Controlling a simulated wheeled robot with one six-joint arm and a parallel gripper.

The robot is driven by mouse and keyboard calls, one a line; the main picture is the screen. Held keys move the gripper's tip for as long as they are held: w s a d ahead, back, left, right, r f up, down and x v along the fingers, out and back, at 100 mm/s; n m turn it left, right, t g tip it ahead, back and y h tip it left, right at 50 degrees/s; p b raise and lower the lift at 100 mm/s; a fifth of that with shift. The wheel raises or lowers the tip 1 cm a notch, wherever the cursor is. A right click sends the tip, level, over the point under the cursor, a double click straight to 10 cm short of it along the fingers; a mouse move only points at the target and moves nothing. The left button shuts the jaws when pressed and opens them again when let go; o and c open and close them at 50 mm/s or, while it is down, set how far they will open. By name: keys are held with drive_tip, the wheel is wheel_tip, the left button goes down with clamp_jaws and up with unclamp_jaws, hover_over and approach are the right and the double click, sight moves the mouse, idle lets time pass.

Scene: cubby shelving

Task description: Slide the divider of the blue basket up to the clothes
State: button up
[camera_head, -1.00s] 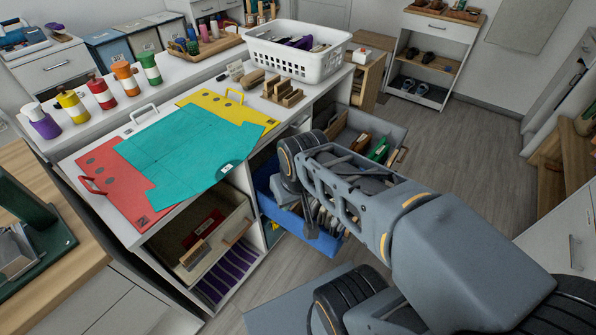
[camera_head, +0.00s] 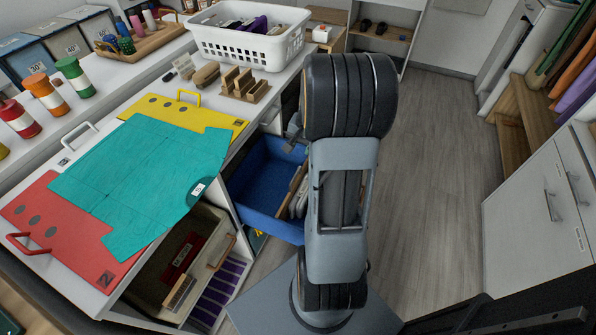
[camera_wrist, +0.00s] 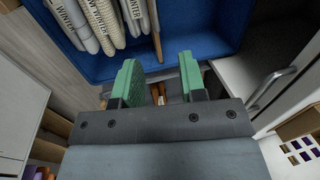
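The blue basket (camera_head: 262,172) is pulled out from the counter's front, its left part empty. Pale folded clothes (camera_head: 301,198) stand in its right part, partly hidden by my arm. In the wrist view the clothes (camera_wrist: 103,24) are upright and marked WINTER. The thin wooden divider (camera_wrist: 154,36) stands close beside the end of the row; I cannot tell if they touch. The divider (camera_head: 292,182) also shows in the head view. My gripper (camera_wrist: 161,68), with green pads, is open and empty at the basket's rim, apart from the divider.
A beige drawer (camera_head: 205,245) is open left of the basket. A teal cloth (camera_head: 150,165) and a white basket (camera_head: 250,45) lie on the counter above. A cabinet handle (camera_wrist: 272,82) is right of my gripper in the wrist view. Floor (camera_head: 430,170) is clear at right.

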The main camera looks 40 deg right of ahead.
sight(297, 172)
drive_tip(key=shift+m, duration=0.3)
drive_tip(key=f, duration=0.4)
drive_tip(key=w+f+b, duration=0.1)
drive_tip(key=f, duration=0.4)
drive_tip(key=w+f+b, duration=0.1)
drive_tip(key=f, duration=0.4)
drive_tip(key=shift+w+d+f, duration=0.1)
drive_tip(key=shift+w+f, duration=0.05)
drive_tip(key=shift+f, duration=0.1)
drive_tip(key=shift+c, duration=0.4)
clamp_jaws()
